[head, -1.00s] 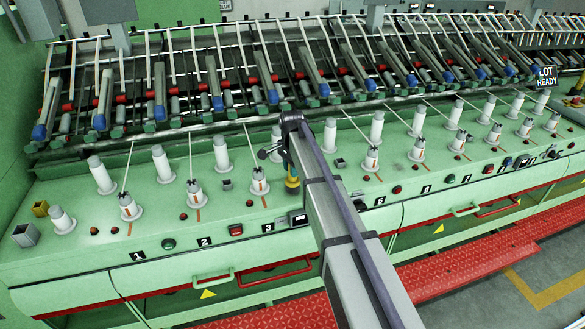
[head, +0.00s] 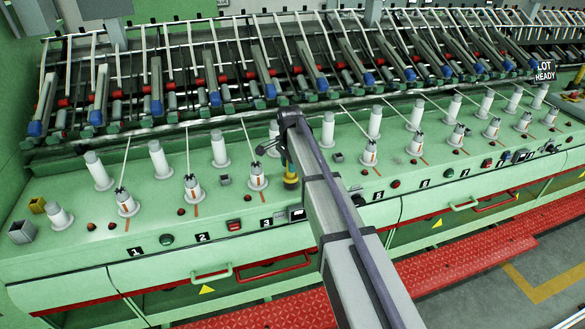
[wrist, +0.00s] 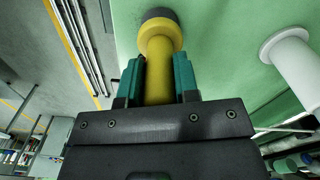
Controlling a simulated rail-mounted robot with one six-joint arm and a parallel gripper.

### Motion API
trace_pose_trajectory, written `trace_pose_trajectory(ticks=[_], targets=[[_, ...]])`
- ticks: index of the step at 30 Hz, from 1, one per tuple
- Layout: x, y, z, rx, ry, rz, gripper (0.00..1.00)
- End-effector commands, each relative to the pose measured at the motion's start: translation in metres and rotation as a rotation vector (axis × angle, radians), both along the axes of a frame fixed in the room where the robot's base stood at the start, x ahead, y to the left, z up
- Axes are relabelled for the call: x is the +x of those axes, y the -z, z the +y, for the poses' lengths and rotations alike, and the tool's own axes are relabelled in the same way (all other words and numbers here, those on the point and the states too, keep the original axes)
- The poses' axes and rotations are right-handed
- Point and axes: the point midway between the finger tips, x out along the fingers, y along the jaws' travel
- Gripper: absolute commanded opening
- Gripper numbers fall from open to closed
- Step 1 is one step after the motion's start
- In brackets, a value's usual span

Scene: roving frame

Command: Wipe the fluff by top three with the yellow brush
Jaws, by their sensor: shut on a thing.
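My gripper (head: 288,168) is shut on the yellow brush (head: 291,182) above the green deck (head: 225,204). In the wrist view the yellow handle (wrist: 159,80) stands between the teal fingers of my gripper (wrist: 158,75), its dark grey tip (wrist: 158,14) beyond them. The number 3 plate (head: 266,223) is on the front edge of the deck, left of my arm. A short white top (head: 257,178) with a thread stands behind that plate, left of the brush. I cannot make out the fluff; my arm hides part of the deck.
Tall white spools (head: 219,150) stand behind the short tops, one (head: 327,130) close to the right of my wrist. A white spool (wrist: 295,65) is right of the brush in the wrist view. A red button (head: 234,225) sits left of plate 3.

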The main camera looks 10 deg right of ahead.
Motion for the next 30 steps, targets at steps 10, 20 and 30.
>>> trace_pose_trajectory(ticks=[10, 20, 30], targets=[[-0.033, 0.0, -0.003, 0.0, 0.0, 0.0, 0.02], [-0.02, 0.0, -0.004, 0.0, 0.001, 0.0, 0.02], [-0.001, -0.015, -0.003, 0.0, 0.003, 0.0, 0.02]])
